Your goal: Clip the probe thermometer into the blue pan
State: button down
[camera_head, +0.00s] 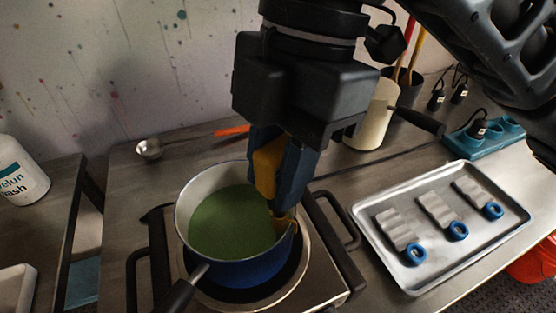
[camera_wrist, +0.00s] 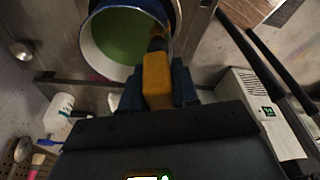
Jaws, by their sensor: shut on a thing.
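The blue pan (camera_head: 252,270) has a white inside and holds green liquid. It sits on a hotplate (camera_head: 318,282), its dark handle pointing to the front left. My gripper (camera_head: 280,180) points down over the pan's right side, its blue fingers shut on the yellow probe thermometer (camera_head: 267,166). In the wrist view the thermometer (camera_wrist: 156,80) lies between the fingers, its far end at the pan's rim (camera_wrist: 86,45). A lower yellow part shows at the right inner rim in the head view. The fingers partly hide it, so I cannot tell whether it grips the rim.
A metal tray (camera_head: 436,277) with three grey swatches with blue rings lies to the right. A cream jug (camera_head: 374,120) and a blue socket block (camera_head: 474,146) stand at the back right. A white bottle (camera_head: 18,172) is at left.

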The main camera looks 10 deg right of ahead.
jog(key=shift+f, duration=0.35)
jog(key=shift+f+b, duration=0.3)
jog(key=shift+b, duration=0.05)
jog(key=c, duration=0.8)
grip_release()
jog(key=v, duration=0.7)
jog(key=shift+d+r, duration=0.1)
jog(key=shift+r, duration=0.3)
